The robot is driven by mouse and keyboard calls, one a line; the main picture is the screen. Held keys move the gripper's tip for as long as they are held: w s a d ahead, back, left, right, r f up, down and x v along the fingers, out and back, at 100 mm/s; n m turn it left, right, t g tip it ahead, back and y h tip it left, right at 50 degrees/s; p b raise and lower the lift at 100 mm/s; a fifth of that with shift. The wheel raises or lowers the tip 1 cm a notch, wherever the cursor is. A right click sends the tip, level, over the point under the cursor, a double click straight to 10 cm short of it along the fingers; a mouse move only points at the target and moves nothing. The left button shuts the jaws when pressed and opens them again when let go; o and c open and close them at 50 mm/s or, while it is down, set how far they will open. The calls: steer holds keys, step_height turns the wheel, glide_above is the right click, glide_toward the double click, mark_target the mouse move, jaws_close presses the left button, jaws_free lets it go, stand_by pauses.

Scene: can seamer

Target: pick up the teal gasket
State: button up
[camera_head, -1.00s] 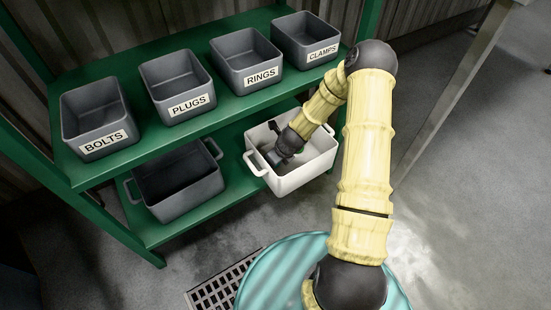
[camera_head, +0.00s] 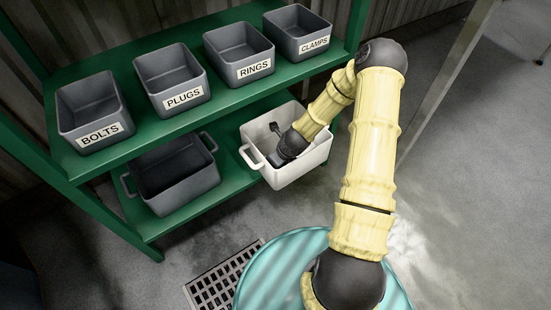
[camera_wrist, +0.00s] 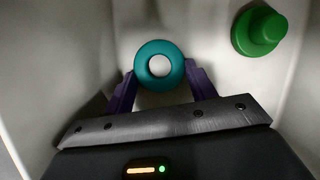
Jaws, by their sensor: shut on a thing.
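The teal gasket (camera_wrist: 159,47) is a thick ring with a round hole, seen in the wrist view between the two purple fingers. My gripper (camera_wrist: 159,78) is shut on it, with one finger against each side. In the head view my gripper (camera_head: 278,158) is down inside the white bin (camera_head: 303,172) on the lower shelf. The gasket is hidden in the head view by my wrist and gripper.
A green stepped plug-like part (camera_wrist: 260,30) lies in the bin near the gasket. A dark grey bin (camera_head: 180,197) stands left of the white one. Bins labelled BOLTS (camera_head: 97,140), PLUGS (camera_head: 183,103), RINGS (camera_head: 254,72) and CLAMPS (camera_head: 313,45) stand on the upper shelf.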

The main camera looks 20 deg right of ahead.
steer(key=o, duration=1)
steer(key=shift+o, duration=0.2)
steer(key=shift+w+r, duration=0.1)
steer(key=shift+w, duration=0.05)
steer(key=shift+d+r+p, duration=0.15)
steer(key=shift+r+p, duration=0.2)
step_height(320, 180, up, 9)
steer(key=p, duration=0.5)
